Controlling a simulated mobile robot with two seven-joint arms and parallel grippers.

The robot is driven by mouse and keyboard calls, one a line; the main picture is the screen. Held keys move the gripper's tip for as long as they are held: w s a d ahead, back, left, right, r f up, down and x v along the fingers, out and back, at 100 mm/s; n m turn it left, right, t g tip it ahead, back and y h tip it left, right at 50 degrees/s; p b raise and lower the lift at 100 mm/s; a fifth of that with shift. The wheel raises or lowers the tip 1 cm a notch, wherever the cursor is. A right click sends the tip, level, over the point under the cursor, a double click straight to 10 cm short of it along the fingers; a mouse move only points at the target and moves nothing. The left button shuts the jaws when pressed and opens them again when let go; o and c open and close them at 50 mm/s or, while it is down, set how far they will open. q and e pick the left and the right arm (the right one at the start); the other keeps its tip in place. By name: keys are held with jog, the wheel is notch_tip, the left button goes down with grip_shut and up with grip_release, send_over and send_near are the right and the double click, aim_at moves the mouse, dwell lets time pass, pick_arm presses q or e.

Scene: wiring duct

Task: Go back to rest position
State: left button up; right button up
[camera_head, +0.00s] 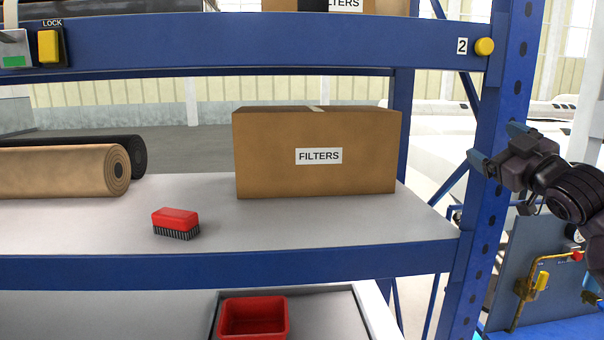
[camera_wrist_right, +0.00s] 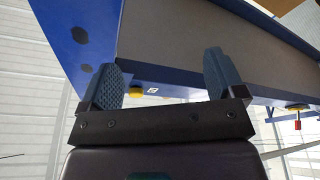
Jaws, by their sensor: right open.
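My right gripper (camera_head: 497,148) is at the right side of the head view, in front of the blue rack upright. Its two blue-padded fingers are apart, with nothing between them. In the right wrist view the same gripper (camera_wrist_right: 168,78) shows both fingers spread and empty, with the blue rack behind them. My left gripper is in neither view.
A blue rack upright (camera_head: 490,110) stands close by my right gripper. The shelf (camera_head: 330,222) bears a FILTERS box (camera_head: 285,155), a red brush (camera_head: 175,218) and rolls (camera_head: 60,172). A red bin (camera_head: 253,318) sits below. A yellow button (camera_head: 484,46) is on the upper beam.

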jog(key=s+a+f+m+g+h, duration=0.1)
jog(key=s+a+f, duration=0.15)
jog(key=f, duration=0.95)
jog(key=s+a+f+m+g+h, duration=0.1)
jog(key=s+f, duration=0.3)
jog(key=f, duration=0.8)
jog(key=s+a+f+m+g, duration=0.1)
jog(key=s+a+f, duration=0.15)
jog(key=f, duration=0.85)
jog(key=s+a+f+m+g+h, duration=0.1)
jog(key=s+a+f+m+g, duration=0.1)
jog(key=s+f, duration=0.9)
jog(key=s+a+f+m+g+h, duration=0.1)
jog(key=s+f+m+g, duration=0.2)
jog(key=s+f, duration=0.8)
jog(key=shift+s+a+g+h, duration=0.3)
jog(key=shift+s+a, duration=0.1)
jog(key=shift+s, duration=0.15)
